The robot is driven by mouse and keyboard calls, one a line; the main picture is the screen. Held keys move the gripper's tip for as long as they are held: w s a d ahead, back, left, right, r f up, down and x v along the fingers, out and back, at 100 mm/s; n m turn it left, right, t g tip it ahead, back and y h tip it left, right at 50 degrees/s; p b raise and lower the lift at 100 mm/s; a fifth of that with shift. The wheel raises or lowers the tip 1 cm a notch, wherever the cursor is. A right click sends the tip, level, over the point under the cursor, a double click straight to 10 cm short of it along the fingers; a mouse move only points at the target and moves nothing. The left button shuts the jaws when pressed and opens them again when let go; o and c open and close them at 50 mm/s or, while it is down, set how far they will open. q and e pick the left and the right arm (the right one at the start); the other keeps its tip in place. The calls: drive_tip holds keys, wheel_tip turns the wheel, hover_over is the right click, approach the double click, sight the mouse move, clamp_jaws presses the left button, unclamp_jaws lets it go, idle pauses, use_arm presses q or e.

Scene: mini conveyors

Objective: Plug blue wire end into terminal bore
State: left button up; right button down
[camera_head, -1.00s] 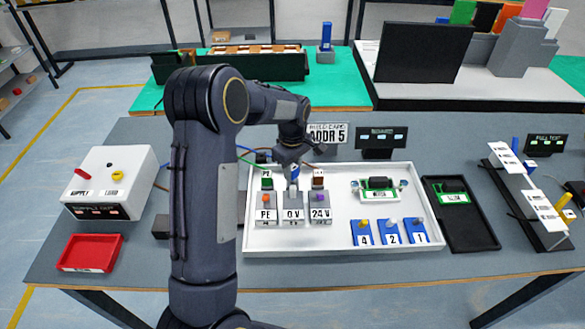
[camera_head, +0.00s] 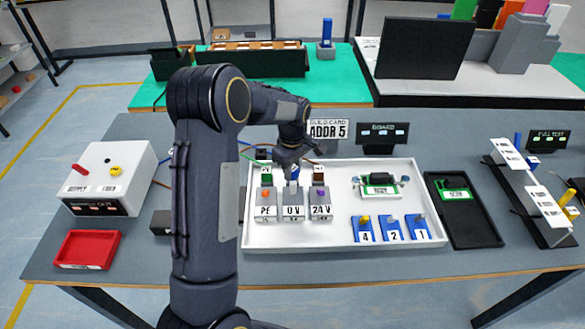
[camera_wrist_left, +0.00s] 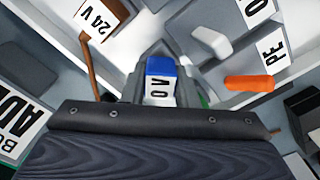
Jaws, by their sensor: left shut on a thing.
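My left gripper (camera_head: 291,171) is shut on the blue wire end (camera_wrist_left: 160,68), a blue block with a white 0 V label, seen between the fingers in the left wrist view. In the head view the blue wire end (camera_head: 294,172) shows just behind and above the grey 0 V terminal (camera_head: 292,206) with its white lever. The bore is hidden; I cannot tell whether the wire end touches the terminal. The PE terminal (camera_head: 265,205) with an orange lever stands left of it. The 24V terminal (camera_head: 320,206) with a purple lever stands right. My right gripper is not in view.
The terminals stand in a white tray (camera_head: 340,237). A green module (camera_head: 380,185) and several blue blocks (camera_head: 391,229) share it. Green and brown wire ends stand behind the PE and 24V terminals. A supply box (camera_head: 110,175) and a red bin (camera_head: 88,249) are left.

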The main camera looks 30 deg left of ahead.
sight(293, 167)
use_arm(q)
drive_tip(key=shift+f, duration=0.4)
drive_tip(key=o, duration=1.1)
drive_tip(key=shift+r, duration=0.1)
drive_tip(key=shift+c, duration=0.2)
wheel_tip(293, 167, up, 8)
drive_tip(key=shift+f+b, duration=0.1)
drive_tip(key=shift+b, duration=0.25)
drive_tip(key=s+d+r+m+t+h, duration=0.2)
drive_tip(key=s+r+m, duration=0.2)
drive_tip(key=s+r, duration=0.4)
drive_tip(key=s+d+m+t, duration=0.1)
drive_tip(key=s+d+m, duration=0.2)
drive_tip(key=s, duration=0.4)
drive_tip(key=s+d+f+m+t+h, duration=0.1)
drive_tip(key=s+d+m, duration=0.2)
drive_tip(key=s, duration=0.4)
drive_tip(key=s+d+m+t, duration=0.1)
drive_tip(key=s+d+m, duration=0.2)
drive_tip(key=s, duration=0.4)
drive_tip(key=shift+d+f+m+t+h, duration=0.15)
drive_tip(key=shift+d+m+t+h, duration=0.15)
drive_tip(key=shift+m+h, duration=0.1)
